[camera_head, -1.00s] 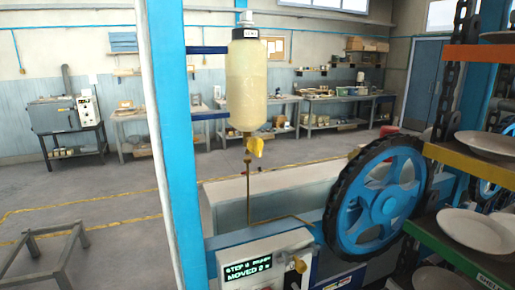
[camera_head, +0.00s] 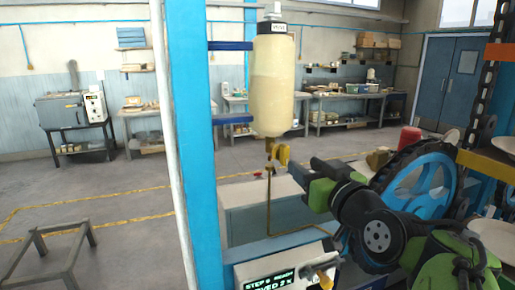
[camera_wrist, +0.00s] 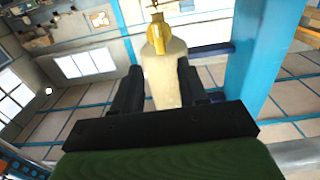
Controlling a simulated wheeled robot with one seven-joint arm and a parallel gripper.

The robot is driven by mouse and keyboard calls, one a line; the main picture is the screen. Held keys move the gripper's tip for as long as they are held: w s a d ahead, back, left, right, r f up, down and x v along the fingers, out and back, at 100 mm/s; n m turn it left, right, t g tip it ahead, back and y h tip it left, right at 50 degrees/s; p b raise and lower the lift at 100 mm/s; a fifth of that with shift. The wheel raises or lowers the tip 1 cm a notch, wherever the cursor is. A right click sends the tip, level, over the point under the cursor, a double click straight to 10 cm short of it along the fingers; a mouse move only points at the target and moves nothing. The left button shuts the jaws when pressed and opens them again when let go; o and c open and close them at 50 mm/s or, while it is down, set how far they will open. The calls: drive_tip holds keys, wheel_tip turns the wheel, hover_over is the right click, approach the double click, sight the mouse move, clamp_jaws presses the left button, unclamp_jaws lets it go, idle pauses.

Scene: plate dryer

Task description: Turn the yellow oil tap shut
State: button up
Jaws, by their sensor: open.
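The yellow oil tap (camera_head: 283,155) hangs under the cream oil bottle (camera_head: 273,85) on the blue post. A thin brass pipe (camera_head: 269,200) runs down from it. My gripper (camera_head: 296,172) is just right of the tap in the head view. In the wrist view my gripper (camera_wrist: 158,72) has its two black fingers apart with nothing held between them. The yellow tap (camera_wrist: 158,38) shows beyond the fingertips, in line with the gap, with the bottle (camera_wrist: 163,75) behind. The fingers look apart from the tap.
The blue post (camera_head: 198,150) stands left of the bottle. A blue wheel with a black rim (camera_head: 415,190) is behind my arm at the right. A rack with plates (camera_head: 490,235) is at the far right. A box with a small display (camera_head: 270,280) and a lever sits below.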

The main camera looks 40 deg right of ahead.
sight(287, 152)
drive_tip(key=p+x, duration=0.2)
drive_tip(key=x, duration=0.5)
drive_tip(key=shift+r, duration=0.1)
drive_tip(key=shift+w+d, duration=0.15)
drive_tip(key=shift+w, duration=0.35)
drive_tip(key=shift+s, duration=0.1)
drive_tip(key=shift+c, duration=1.2)
clamp_jaws()
